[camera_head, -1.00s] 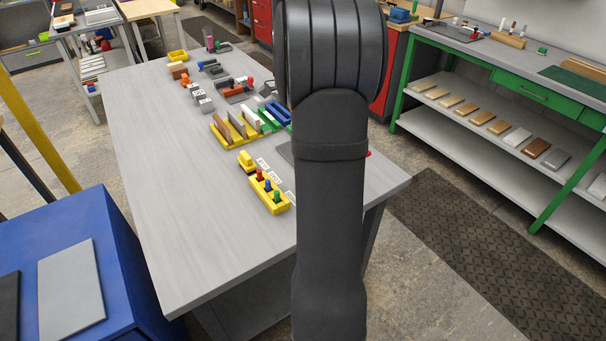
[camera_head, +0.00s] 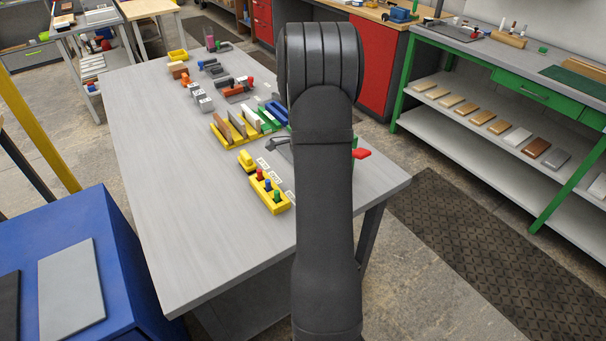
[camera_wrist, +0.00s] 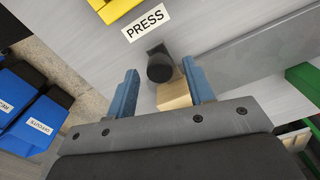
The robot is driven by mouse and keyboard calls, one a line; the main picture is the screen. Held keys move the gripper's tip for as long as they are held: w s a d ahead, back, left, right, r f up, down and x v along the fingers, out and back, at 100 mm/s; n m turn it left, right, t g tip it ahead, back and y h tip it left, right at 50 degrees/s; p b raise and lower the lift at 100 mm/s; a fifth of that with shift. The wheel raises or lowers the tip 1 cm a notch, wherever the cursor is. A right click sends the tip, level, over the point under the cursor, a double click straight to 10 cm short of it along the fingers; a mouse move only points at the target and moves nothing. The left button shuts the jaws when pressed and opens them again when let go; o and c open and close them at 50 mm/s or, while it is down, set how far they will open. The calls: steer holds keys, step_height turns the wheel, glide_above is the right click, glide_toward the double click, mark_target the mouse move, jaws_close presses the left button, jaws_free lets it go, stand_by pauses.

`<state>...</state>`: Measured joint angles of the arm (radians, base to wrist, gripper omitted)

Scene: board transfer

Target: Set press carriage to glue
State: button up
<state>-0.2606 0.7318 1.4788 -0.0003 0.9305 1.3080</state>
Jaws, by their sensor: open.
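In the wrist view a white label reading PRESS (camera_wrist: 144,22) lies on the grey table. Just below it is a round black knob (camera_wrist: 159,66), with a tan block (camera_wrist: 173,94) beside it toward my gripper. Which of these parts belong to the press carriage I cannot tell. My gripper (camera_wrist: 160,71) is open, its two blue fingers on either side of the knob and block. Contact with either is not clear. A flat grey plate (camera_wrist: 255,52) extends to the right of the knob. In the head view my own arm hides the gripper and most of the press area.
A yellow holder with coloured pegs (camera_head: 281,207) and a yellow rack with upright boards (camera_head: 216,132) stand left of my arm on the table (camera_head: 180,230). A red part (camera_head: 361,153) shows right of my arm. The table's left and front are clear.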

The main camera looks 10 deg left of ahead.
steer(key=shift+f, duration=0.15)
jaws_close()
steer(key=w+a, duration=1.3)
steer(key=shift+w+a, duration=0.25)
steer(key=shift+a, duration=0.05)
steer(key=shift+w+a, duration=0.25)
jaws_free()
steer(key=shift+r, duration=0.2)
step_height(320, 180, up, 17)
stand_by(0.4)
